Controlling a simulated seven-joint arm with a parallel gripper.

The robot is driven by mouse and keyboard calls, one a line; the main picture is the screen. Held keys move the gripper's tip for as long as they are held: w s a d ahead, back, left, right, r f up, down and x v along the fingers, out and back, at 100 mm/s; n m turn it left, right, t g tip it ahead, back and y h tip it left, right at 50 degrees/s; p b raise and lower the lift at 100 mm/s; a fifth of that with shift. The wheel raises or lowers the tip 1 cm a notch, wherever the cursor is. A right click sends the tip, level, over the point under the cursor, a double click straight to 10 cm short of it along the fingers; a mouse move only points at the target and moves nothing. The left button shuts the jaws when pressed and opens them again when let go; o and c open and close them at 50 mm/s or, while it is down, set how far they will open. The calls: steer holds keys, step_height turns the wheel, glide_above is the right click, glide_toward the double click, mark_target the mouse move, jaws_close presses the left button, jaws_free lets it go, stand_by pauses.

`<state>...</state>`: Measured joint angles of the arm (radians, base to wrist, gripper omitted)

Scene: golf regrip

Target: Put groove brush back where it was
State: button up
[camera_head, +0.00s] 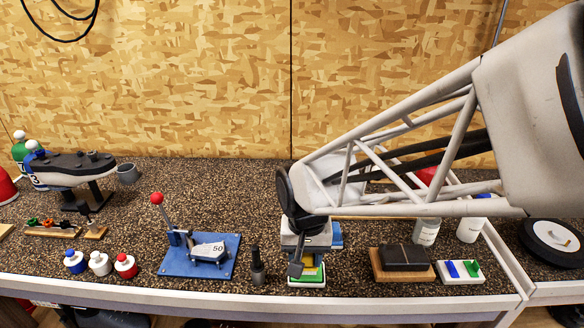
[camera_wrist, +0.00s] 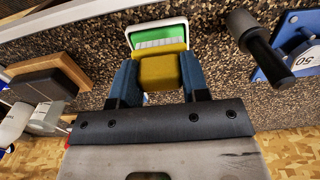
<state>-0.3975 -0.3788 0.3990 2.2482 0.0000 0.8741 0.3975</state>
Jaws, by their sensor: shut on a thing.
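My gripper (camera_wrist: 158,72) has its blue fingers shut on a yellow block, which I take to be the groove brush (camera_wrist: 157,72). A pale, ridged strip like bristles shows along its far edge. In the head view the yellow brush (camera_head: 309,261) shows below my wrist, near the front of the bench. A small white-rimmed tray with a green inside (camera_wrist: 157,26) lies just beyond the brush in the wrist view; it also shows under my gripper in the head view (camera_head: 306,284). I cannot tell whether the brush touches the tray.
A dark upright tool (camera_head: 257,266) stands close left of the tray, near a blue stand with a red-knobbed lever (camera_head: 197,256). A black block on a wooden base (camera_head: 404,258) and a white tray with blue and green pieces (camera_head: 461,271) lie to the right.

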stand_by(0.4)
steer(key=w+a, duration=0.2)
steer(key=w, duration=0.3)
steer(key=w+a+f, duration=0.1)
steer(key=w+a, duration=0.1)
steer(key=w, duration=0.3)
steer(key=w+a, duration=0.2)
steer(key=w, duration=0.3)
steer(key=shift+f, duration=0.2)
steer(key=shift+s+f, duration=0.1)
steer(key=shift+f, duration=1.7)
steer(key=shift+f, duration=0.1)
steer(key=o, duration=0.9)
step_height(320, 180, up, 12)
steer(key=shift+r, duration=0.15)
